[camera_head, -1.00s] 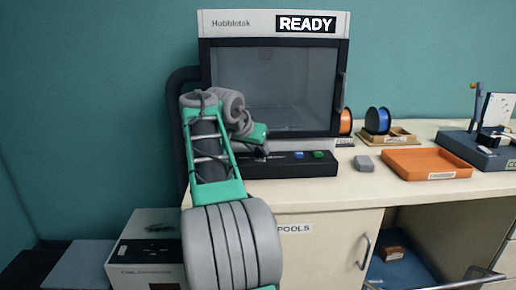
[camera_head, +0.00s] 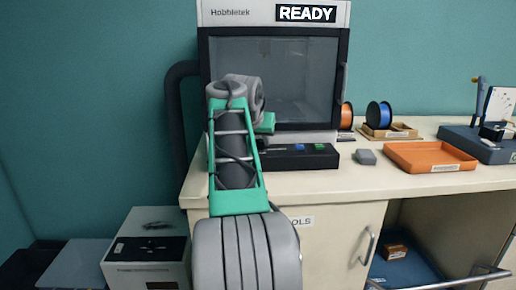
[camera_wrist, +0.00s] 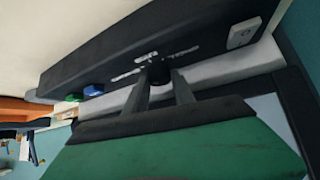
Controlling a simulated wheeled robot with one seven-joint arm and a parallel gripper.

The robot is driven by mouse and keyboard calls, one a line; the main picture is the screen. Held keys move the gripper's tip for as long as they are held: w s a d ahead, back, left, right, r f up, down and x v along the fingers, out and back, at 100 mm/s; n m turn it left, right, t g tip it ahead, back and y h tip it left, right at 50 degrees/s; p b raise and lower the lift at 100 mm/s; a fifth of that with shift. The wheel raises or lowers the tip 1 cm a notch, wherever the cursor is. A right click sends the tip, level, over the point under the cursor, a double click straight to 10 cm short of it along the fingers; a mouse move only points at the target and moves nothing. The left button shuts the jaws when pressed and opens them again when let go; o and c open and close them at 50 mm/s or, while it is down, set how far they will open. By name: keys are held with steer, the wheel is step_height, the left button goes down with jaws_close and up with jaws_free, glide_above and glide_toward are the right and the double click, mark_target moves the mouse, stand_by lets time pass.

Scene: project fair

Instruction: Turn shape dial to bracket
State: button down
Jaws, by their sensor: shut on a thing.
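The shape dial (camera_wrist: 158,71) is a small dark knob on the black control panel (camera_wrist: 95,65), with white markings around it too blurred to read. In the wrist view my gripper (camera_wrist: 160,82) has its two grey fingers on either side of the dial, shut on it. In the head view my own arm hides the dial and fingers. The panel also shows in the head view (camera_head: 300,162), below the printer (camera_head: 265,14), whose screen reads READY. I cannot tell which marking the dial points at.
Blue (camera_wrist: 93,90) and green (camera_wrist: 73,97) buttons sit on the same panel, with a pale switch (camera_wrist: 243,32) at its other end. On the bench, a grey block (camera_head: 365,157), an orange tray (camera_head: 430,150) and filament spools (camera_head: 379,115) stand to the right.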

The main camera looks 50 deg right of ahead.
steer(key=shift+s+d+f+n+t+y+b, duration=0.1)
steer(key=shift+n+t+y+b, duration=0.1)
steer(key=shift+n+t+b, duration=0.25)
steer(key=shift+s+d+f+n+t+y+b, duration=0.1)
steer(key=shift+n+t+y+b, duration=0.15)
steer(key=shift+n, duration=0.3)
steer(key=shift+r+n+t+y, duration=0.15)
steer(key=shift+n+t+y, duration=0.1)
steer(key=shift+n+t, duration=0.25)
steer(key=shift+a, duration=0.1)
steer(key=c, duration=1.3)
jaws_free()
steer(key=shift+c, duration=0.2)
